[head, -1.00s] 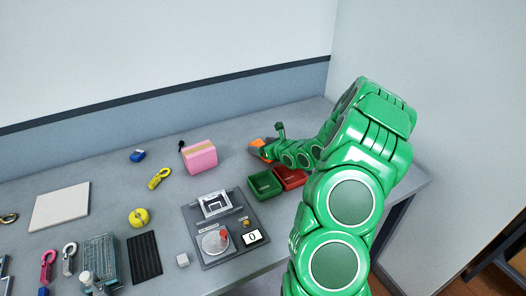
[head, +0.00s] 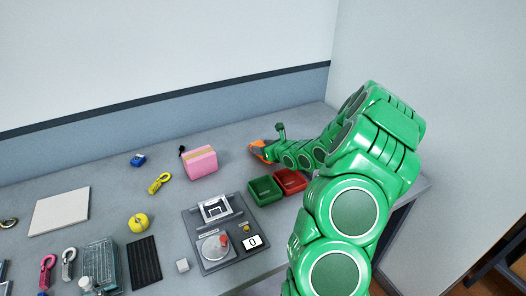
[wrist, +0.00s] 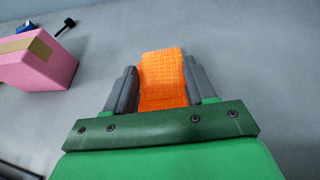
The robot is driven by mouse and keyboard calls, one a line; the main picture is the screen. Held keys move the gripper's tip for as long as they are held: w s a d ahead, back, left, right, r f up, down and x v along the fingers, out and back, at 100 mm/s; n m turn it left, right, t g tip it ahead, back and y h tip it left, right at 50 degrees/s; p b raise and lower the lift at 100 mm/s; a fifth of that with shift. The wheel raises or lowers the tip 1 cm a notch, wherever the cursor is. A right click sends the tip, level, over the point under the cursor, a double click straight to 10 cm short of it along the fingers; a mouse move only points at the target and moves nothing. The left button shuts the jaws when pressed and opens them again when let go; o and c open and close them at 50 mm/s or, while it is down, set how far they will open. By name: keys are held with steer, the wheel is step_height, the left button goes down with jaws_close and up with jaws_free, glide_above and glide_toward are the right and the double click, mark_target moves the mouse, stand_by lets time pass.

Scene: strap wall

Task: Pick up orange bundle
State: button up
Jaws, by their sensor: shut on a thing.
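The orange bundle (wrist: 162,80) is a woven strap bundle. In the wrist view it sits between the two grey fingers of my gripper (wrist: 163,90), which touch its sides. In the head view a little of the orange bundle (head: 257,152) shows at the tip of my arm, at the back right of the table. My gripper (head: 262,153) is shut on it. My green arm hides part of the bundle there. I cannot tell whether the bundle is clear of the table top.
A pink box (head: 201,164) stands left of my gripper. A green bin (head: 265,190) and a red bin (head: 291,181) sit in front of it. A grey tray (head: 222,258) with a small display is nearer. Free table lies between the box and my gripper.

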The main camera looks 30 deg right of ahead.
steer(key=s+a+r, duration=0.4)
steer(key=s+r, duration=0.7)
steer(key=s, duration=0.2)
steer(key=shift+s+a, duration=0.15)
